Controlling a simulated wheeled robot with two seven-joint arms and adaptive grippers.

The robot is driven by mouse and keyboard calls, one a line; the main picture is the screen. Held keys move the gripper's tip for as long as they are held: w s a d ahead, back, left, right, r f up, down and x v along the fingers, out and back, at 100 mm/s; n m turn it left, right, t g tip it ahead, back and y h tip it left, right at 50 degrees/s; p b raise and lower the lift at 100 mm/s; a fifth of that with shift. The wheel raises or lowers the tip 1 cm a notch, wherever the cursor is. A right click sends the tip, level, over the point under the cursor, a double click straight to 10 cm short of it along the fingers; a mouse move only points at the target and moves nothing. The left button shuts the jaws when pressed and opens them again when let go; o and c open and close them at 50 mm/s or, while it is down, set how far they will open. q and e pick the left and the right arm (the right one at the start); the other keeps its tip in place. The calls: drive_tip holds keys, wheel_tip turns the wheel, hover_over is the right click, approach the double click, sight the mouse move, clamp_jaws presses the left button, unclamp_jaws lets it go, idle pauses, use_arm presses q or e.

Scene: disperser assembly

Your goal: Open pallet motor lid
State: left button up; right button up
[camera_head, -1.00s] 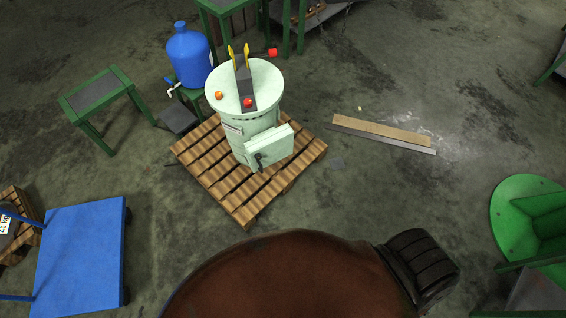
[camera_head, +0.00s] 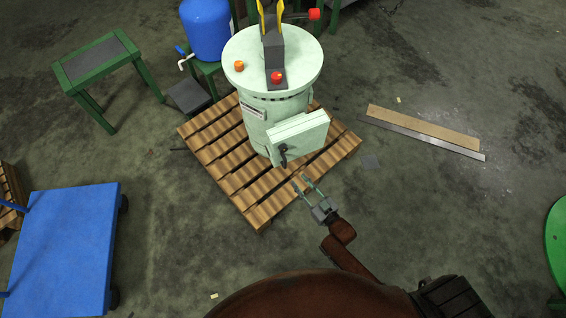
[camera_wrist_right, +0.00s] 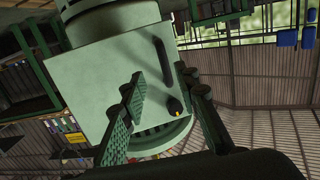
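A pale green cylindrical motor unit (camera_head: 268,112) stands upright on a wooden pallet (camera_head: 215,172). A box-shaped lid (camera_head: 303,134) sticks out from its lower front, with a dark handle (camera_head: 283,155) on its left edge. The lid fills the middle of the right wrist view (camera_wrist_right: 100,75), where the dark handle (camera_wrist_right: 160,62) also shows. My right gripper (camera_head: 306,182) is open and empty, just below the lid, its fingers pointing toward it. In the wrist view its fingers (camera_wrist_right: 165,110) are spread apart, with the handle beyond and between them. My left gripper is not in view.
A blue barrel (camera_head: 207,28) stands on a green stand behind the motor unit. A green table (camera_head: 97,60) and a blue cart (camera_head: 62,245) are at the left. Planks (camera_head: 423,128) lie on the floor at right. The floor right of the pallet is mostly clear.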

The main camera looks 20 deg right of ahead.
sight(286, 164)
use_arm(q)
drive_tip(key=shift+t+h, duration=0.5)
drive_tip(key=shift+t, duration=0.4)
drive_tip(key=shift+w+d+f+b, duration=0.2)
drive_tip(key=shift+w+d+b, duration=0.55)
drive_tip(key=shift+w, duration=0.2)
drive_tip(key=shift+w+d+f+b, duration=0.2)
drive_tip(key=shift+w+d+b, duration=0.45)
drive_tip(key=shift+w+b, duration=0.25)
use_arm(e)
drive_tip(key=shift+t+y, duration=0.3)
drive_tip(key=shift+t, duration=0.1)
drive_tip(key=shift+r+x, duration=0.3)
drive_tip(key=shift+x, duration=1.2)
drive_tip(key=shift+r+x, duration=0.25)
drive_tip(key=shift+x, duration=1.25)
drive_tip(key=shift+r+x, duration=0.3)
drive_tip(key=shift+x, duration=1.25)
drive_tip(key=shift+a, duration=0.15)
drive_tip(key=shift+c, duration=0.6)
clamp_jaws()
